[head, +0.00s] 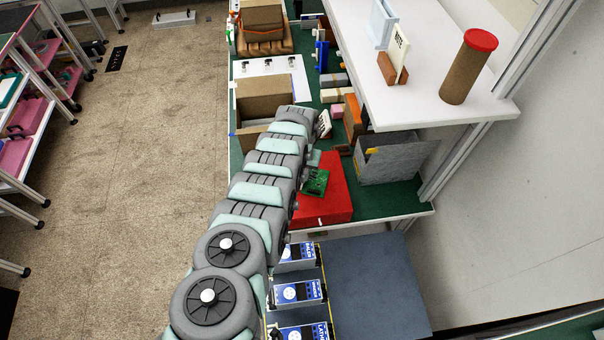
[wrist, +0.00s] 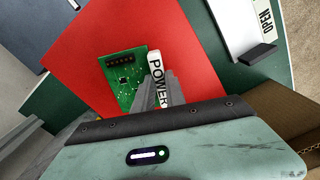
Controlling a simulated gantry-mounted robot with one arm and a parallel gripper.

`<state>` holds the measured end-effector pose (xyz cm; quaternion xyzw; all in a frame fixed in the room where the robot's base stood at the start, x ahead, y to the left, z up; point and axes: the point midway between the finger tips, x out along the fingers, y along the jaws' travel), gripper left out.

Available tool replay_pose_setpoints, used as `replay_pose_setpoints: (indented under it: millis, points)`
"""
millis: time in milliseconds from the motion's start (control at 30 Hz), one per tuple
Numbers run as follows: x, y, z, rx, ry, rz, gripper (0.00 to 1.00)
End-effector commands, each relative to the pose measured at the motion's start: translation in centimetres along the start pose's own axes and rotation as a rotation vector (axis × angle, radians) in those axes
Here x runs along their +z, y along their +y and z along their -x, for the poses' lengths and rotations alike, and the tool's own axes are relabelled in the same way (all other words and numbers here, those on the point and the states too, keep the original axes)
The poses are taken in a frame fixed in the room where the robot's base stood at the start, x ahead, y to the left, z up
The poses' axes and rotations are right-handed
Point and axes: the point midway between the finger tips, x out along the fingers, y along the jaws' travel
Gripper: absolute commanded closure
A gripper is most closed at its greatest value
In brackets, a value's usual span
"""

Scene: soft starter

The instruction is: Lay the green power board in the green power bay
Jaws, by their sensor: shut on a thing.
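The green power board (wrist: 125,80) carries a black terminal strip and a white tag reading POWER (wrist: 156,72). In the head view the board (head: 317,182) shows over the red surface (head: 328,205); I cannot tell whether it touches it or hangs just above. My gripper (wrist: 163,80) is shut on the board at its tagged edge, and the grey fingers cover part of that edge. In the head view my arm largely hides the gripper. I cannot pick out the green power bay in either view.
A grey box (head: 392,163) stands right of the red surface. An open cardboard box (head: 262,100) is behind my arm. A white part marked OPEN (wrist: 258,25) lies beyond the red surface. A white shelf (head: 440,85) overhangs the bench. Blue-and-white boxes (head: 298,292) stand in front.

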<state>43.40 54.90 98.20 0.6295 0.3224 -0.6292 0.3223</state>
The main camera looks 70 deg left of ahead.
Motion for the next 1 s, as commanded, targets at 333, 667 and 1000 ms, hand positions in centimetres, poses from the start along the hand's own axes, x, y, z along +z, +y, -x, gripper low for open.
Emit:
replay_pose_setpoints:
  millis: [333,667,1000]
  points:
    - [0.0,0.0,-0.3,0.0,0.0,0.0,0.69]
    - [0.0,0.0,-0.2,0.0,0.0,0.0,0.63]
    - [0.0,0.1,2.2,0.002,-0.004,-0.002,0.63]
